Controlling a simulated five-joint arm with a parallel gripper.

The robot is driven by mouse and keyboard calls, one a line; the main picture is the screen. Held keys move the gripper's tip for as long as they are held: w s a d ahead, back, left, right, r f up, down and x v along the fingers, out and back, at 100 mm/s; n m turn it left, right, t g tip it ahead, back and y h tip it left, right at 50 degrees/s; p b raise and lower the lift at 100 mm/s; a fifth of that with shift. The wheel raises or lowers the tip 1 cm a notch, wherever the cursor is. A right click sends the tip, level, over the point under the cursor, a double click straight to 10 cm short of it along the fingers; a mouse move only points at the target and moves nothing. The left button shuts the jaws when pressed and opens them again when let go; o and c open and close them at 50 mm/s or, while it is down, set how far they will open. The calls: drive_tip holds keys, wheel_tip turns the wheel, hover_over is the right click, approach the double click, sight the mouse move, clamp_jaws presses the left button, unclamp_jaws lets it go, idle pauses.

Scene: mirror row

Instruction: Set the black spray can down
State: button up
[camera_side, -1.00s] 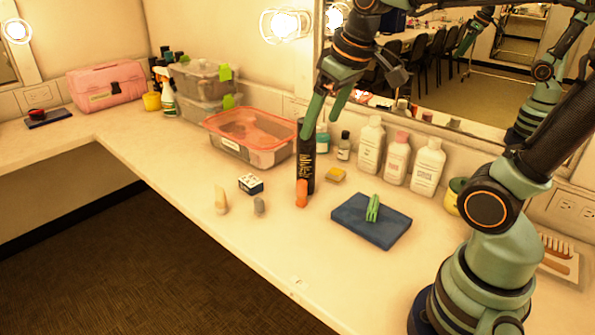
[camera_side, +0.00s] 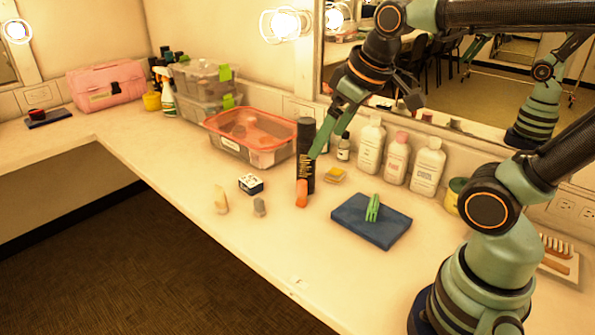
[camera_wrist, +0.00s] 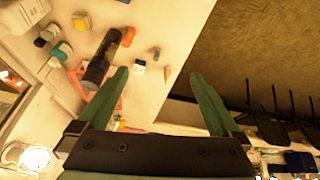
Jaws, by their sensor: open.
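The black spray can (camera_side: 306,135) stands upright on the white counter (camera_side: 270,245). It also shows in the wrist view (camera_wrist: 98,68), left of my left finger and outside the jaws. My gripper (camera_side: 322,137) is open, with its fingers at the right of the can in the side view. In the wrist view my gripper (camera_wrist: 160,74) has nothing between its spread fingers. One fingertip overlaps the can's right edge in the side view; I cannot tell if they touch.
An orange item (camera_side: 301,193) sits close in front of the can. A red-rimmed container (camera_side: 250,147) stands left, and white bottles (camera_side: 397,158) line the mirror at right. A blue pad (camera_side: 371,222) with a green clip (camera_side: 372,208) lies at right. The front counter is mostly clear.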

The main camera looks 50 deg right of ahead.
drive_tip(key=w+d+r+n+g, duration=0.1)
drive_tip(key=w+d+r+n, duration=0.15)
drive_tip(key=w, duration=0.25)
drive_tip(key=n+g, duration=0.4)
drive_tip(key=n, duration=0.7)
hover_over(306, 144)
drive_tip(key=w+d, duration=0.1)
drive_tip(key=d, duration=0.1)
drive_tip(key=f, duration=0.4)
drive_tip(key=shift+w+a+f, duration=0.15)
drive_tip(key=shift+a+f, duration=0.05)
drive_tip(key=shift+a, duration=0.05)
drive_tip(key=shift+w+d+f+n, duration=0.15)
drive_tip(key=shift+d+f+n, duration=0.1)
drive_tip(key=shift+d+n, duration=0.1)
drive_tip(key=shift+f, duration=0.1)
wheel_tip(306, 144, down, 12)
drive_tip(key=shift+r, duration=0.1)
